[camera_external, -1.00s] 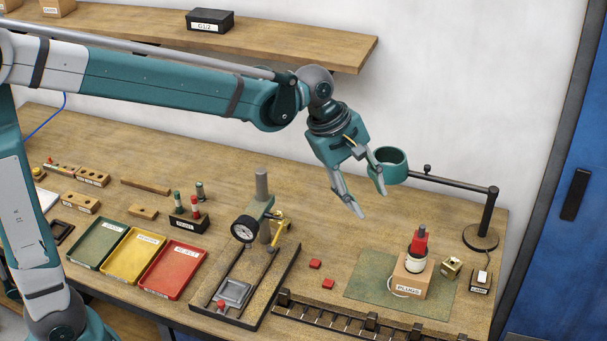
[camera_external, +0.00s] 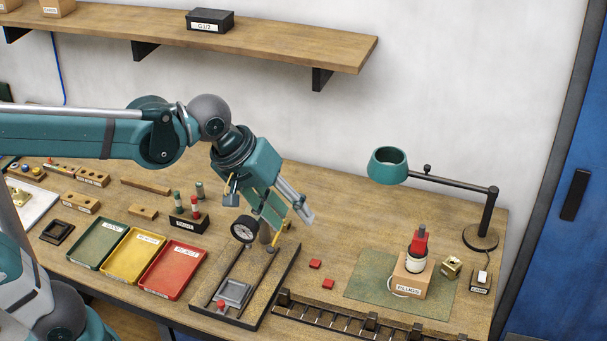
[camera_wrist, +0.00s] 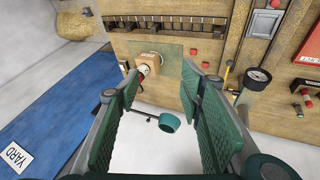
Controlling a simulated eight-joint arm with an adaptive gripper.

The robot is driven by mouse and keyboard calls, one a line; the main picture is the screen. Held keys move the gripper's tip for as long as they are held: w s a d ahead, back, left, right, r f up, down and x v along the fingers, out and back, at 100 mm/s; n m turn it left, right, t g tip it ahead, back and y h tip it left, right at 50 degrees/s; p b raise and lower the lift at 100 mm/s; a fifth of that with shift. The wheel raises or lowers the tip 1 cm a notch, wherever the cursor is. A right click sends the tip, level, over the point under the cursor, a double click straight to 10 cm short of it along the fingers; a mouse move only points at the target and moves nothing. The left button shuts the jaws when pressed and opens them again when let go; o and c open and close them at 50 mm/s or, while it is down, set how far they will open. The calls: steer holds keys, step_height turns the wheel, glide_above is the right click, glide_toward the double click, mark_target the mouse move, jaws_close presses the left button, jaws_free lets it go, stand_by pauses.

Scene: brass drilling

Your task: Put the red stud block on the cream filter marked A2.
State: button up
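A red block-like piece with a darker top (camera_external: 420,243) stands on a cream cylinder (camera_external: 415,263), which sits at the box labelled PLUGS (camera_external: 408,282). I cannot read an A2 mark on the cylinder. Two small red blocks (camera_external: 315,264) (camera_external: 328,284) lie on the table left of the green mat; I cannot tell which red piece is the stud block. In the wrist view the box (camera_wrist: 153,60) and cream cylinder (camera_wrist: 144,70) show beyond my fingers. My gripper (camera_external: 291,219) is open and empty, above the gauge stand, left of and well apart from the red pieces.
A lamp with a green shade (camera_external: 388,165) stands at the back right. The press stand with a gauge (camera_external: 244,229) is below my gripper. Green, yellow and red trays (camera_external: 172,268) lie to its left. A black rail (camera_external: 345,318) runs along the front edge.

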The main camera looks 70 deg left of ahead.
steer(key=s+f+m+t, duration=0.1)
steer(key=s+f+m, duration=0.3)
steer(key=s+m, duration=0.4)
steer(key=shift+s+y, duration=0.4)
steer(key=shift+s, duration=1.9)
